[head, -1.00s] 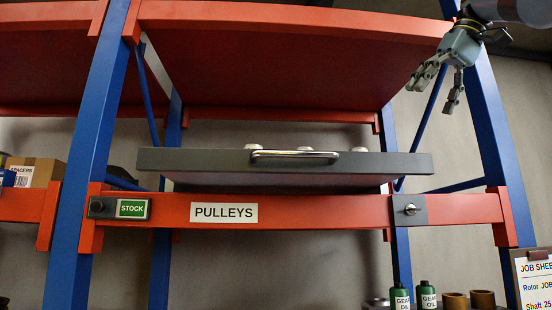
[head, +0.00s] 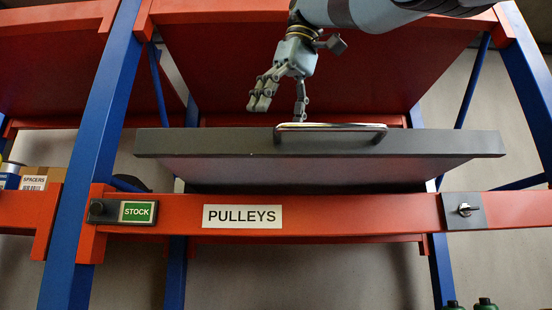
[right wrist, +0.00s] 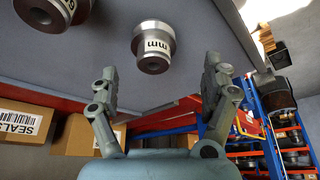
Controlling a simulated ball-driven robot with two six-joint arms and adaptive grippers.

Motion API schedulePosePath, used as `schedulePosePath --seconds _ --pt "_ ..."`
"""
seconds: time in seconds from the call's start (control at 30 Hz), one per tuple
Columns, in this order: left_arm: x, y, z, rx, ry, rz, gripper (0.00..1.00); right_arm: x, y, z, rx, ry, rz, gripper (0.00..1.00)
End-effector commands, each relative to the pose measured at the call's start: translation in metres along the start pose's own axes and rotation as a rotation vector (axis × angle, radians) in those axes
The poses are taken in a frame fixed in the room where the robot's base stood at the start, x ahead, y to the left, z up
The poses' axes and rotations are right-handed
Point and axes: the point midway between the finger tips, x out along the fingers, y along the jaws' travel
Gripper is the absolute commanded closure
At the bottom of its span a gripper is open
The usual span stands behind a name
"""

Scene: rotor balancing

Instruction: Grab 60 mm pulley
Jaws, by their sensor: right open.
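My right gripper (head: 279,108) is open and empty, above the grey drawer (head: 330,172) labelled PULLEYS, just behind its handle in the picture. In the right wrist view its two finger sides (right wrist: 162,82) are spread apart. That view shows a metal pulley (right wrist: 153,48) beyond and between the fingers, with a label on which only "mm" reads. A second pulley (right wrist: 57,12) is cut off at the top left. Which one is 60 mm I cannot tell. The head view shows no pulleys. My left gripper is not in view.
The drawer has a metal bar handle (head: 330,127) on its front. A red shelf (head: 300,60) hangs above the drawer, and blue posts (head: 95,150) stand at both sides. A red beam (head: 350,214) runs below. A spacers box (head: 38,180) is at the left.

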Motion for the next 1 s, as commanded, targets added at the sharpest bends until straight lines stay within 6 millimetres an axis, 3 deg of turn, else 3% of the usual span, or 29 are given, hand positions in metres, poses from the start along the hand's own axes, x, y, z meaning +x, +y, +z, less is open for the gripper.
schedulePosePath --seconds 0.4,0.63,1.0 --pt "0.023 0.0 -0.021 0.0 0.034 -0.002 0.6 0.052 0.008 0.002 0.002 -0.001 0.0 0.18" --pt "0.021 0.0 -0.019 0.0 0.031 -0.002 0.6 0.052 0.008 0.0 0.002 0.002 0.001 0.18" --pt "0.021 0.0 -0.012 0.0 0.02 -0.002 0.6 0.052 0.008 0.0 0.002 0.002 0.001 0.67"
